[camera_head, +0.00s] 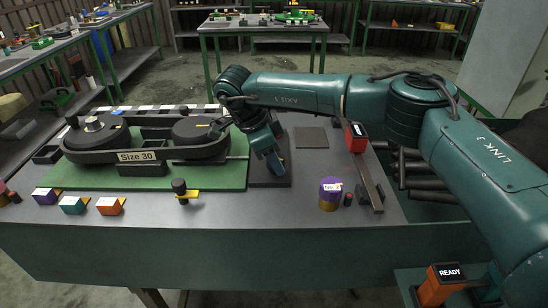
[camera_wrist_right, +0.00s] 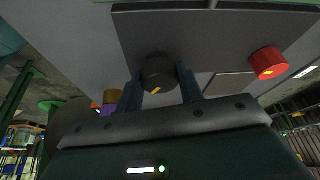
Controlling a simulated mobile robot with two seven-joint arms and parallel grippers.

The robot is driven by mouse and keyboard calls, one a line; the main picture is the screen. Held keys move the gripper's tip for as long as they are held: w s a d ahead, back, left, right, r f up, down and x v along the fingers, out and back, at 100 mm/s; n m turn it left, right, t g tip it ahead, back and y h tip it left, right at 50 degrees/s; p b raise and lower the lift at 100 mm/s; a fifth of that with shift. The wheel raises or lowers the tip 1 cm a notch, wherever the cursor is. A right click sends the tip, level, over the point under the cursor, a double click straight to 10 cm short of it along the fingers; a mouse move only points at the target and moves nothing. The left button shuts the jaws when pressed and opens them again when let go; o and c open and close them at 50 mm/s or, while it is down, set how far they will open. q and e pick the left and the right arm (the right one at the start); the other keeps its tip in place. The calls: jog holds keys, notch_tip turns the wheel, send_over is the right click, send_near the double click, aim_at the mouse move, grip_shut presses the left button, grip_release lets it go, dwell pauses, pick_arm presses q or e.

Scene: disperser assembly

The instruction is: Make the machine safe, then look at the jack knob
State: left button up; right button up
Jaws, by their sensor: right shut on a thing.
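The machine (camera_head: 150,150), a dark unit with two round drums and a "Size 30" label, sits on a green base (camera_head: 225,174). A dark panel (camera_head: 256,180) lies beside it. My right gripper (camera_head: 277,168) points down over this panel. In the right wrist view its two blue fingers (camera_wrist_right: 168,85) stand on either side of a round dark knob (camera_wrist_right: 158,70) with a yellow mark, and are shut on it. A red button (camera_wrist_right: 268,62) is at the panel's other end in that view; the arm hides it in the head view. Which part is the jack knob is unclear.
A black knob on a yellow piece (camera_head: 180,188) stands in front of the green base. Coloured blocks (camera_head: 110,206) lie front left. A purple-topped cylinder (camera_head: 330,188) and a dark bar with a red box (camera_head: 357,136) are on the right. An orange box (camera_head: 440,285) reads "READY".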

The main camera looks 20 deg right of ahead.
jog(key=shift+n+t, duration=0.5)
jog(key=shift+n, duration=0.7)
pick_arm(q)
jog(key=shift+w+f+b, duration=0.1)
jog(key=shift+f+b, duration=0.05)
jog(key=shift+b, duration=0.2)
pick_arm(e)
jog(key=shift+n+t, duration=0.4)
jog(key=shift+n, duration=0.7)
jog(key=o, duration=1)
pick_arm(q)
jog(key=shift+d+f+b, duration=0.1)
jog(key=shift+f+b, duration=0.1)
jog(key=shift+b, duration=0.3)
pick_arm(e)
jog(key=v, duration=1.3)
jog(key=shift+d+r, duration=0.2)
jog(key=shift+s, duration=0.1)
